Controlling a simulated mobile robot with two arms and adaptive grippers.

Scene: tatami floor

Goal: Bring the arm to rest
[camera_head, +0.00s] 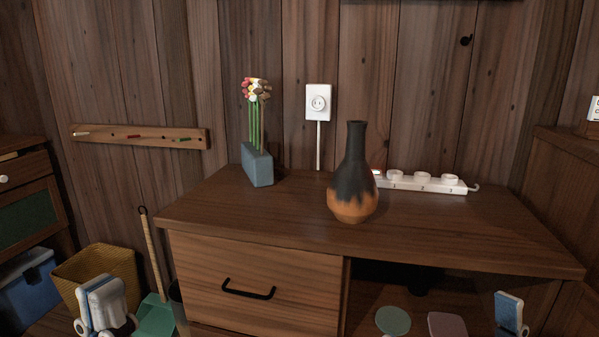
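My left gripper (106,308) shows at the bottom left as a white and blue shape, in front of a yellow basket. Its lower end is close to the bottom edge, and I cannot tell how its fingers stand. I see nothing held in it. A small white and blue part of my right arm shows at the bottom right, below the tabletop edge. The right gripper's fingers are not visible.
A dark and orange vase (352,190), a blue flower holder (257,165) and a white power strip (425,184) stand on the wooden desk (270,212). The yellow basket (75,268), a blue bin (35,285) and a green dustpan (155,316) are at lower left.

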